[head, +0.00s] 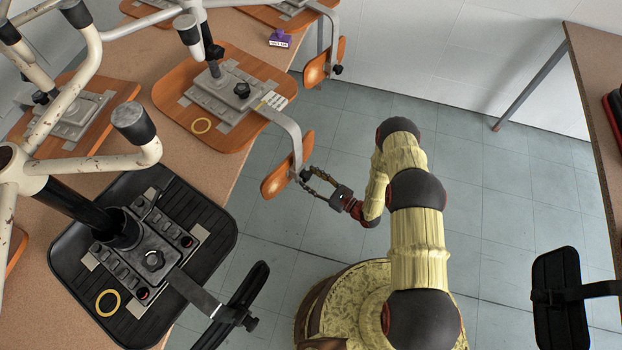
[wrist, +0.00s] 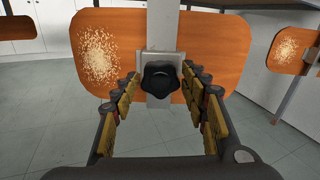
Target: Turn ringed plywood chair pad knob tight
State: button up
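The ringed plywood chair (head: 176,99) lies upside down on the bench, a yellow ring (head: 201,126) on its orange seat underside. A metal strip runs from its seat plate to its plywood back pad (head: 276,181), which hangs past the bench edge. A black lobed knob (wrist: 161,82) sits on a square metal plate on the strip at the pad. Another dark knob (head: 241,90) is on the seat plate. My gripper (head: 309,179) is open at the pad. In the wrist view its fingers (wrist: 160,76) stand either side of the pad knob, seemingly apart from it.
A black chair (head: 72,248) with its own yellow ring (head: 108,303) lies nearer on the bench. Pale chair legs (head: 75,88) stick up at left. A purple labelled object (head: 280,38) is behind. Another bench (head: 598,75) stands right; grey floor (head: 490,215) between is mostly clear.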

jog(key=c, duration=0.8)
jog(key=shift+m, duration=0.4)
jog(key=m+b, duration=0.2)
jog(key=m, duration=0.2)
jog(key=shift+f, duration=0.1)
jog(key=shift+m+b, duration=0.7)
jog(key=shift+m, duration=1.4)
jog(key=o, duration=1.2)
jog(key=shift+c, duration=0.2)
